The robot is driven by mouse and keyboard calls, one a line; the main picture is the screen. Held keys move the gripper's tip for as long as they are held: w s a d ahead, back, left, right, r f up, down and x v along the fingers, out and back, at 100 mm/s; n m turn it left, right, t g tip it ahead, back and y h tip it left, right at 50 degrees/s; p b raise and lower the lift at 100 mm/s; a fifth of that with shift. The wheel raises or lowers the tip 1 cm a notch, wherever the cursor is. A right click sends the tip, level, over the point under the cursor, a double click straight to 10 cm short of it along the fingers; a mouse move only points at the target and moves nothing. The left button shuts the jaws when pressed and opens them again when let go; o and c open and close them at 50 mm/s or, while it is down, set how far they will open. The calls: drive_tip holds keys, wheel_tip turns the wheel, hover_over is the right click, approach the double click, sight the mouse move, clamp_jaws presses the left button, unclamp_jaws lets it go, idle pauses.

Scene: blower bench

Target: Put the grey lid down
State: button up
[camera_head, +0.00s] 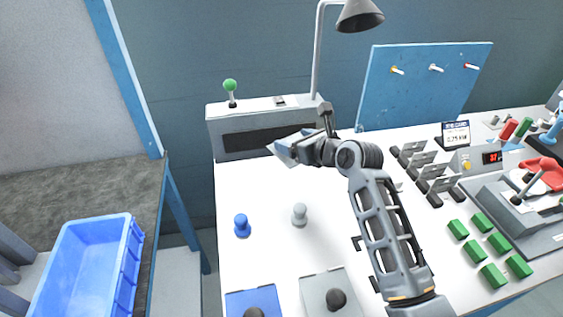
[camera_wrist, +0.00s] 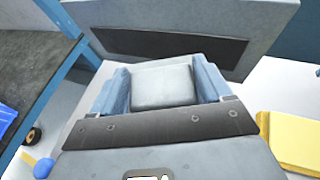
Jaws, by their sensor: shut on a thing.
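My gripper (camera_head: 284,150) is over the far part of the white bench, in front of the grey slotted box. In the wrist view its two fingers (camera_wrist: 162,82) are shut on a pale grey, square-faced piece, which I take for the grey lid (camera_wrist: 162,86). The piece sits between the fingers, and its underside is hidden. I cannot tell how far it is above the bench.
The grey slotted box (camera_head: 262,139) stands close ahead. A blue knob (camera_head: 241,226) and a grey knob (camera_head: 299,215) stand on the bench (camera_head: 270,256), near blue and grey square pieces. A yellow block (camera_wrist: 296,142) shows right in the wrist view. The front-left bench has free room.

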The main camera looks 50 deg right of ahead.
hover_over(293, 176)
wheel_tip(293, 176, down, 6)
drive_tip(key=shift+d+r+b, duration=0.1)
drive_tip(key=shift+b, duration=0.2)
drive_tip(key=shift+f+b, duration=0.3)
drive_tip(key=shift+f, duration=1.75)
drive_tip(key=shift+f, duration=0.1)
drive_tip(key=o, duration=1)
drive_tip(key=v, duration=1.2)
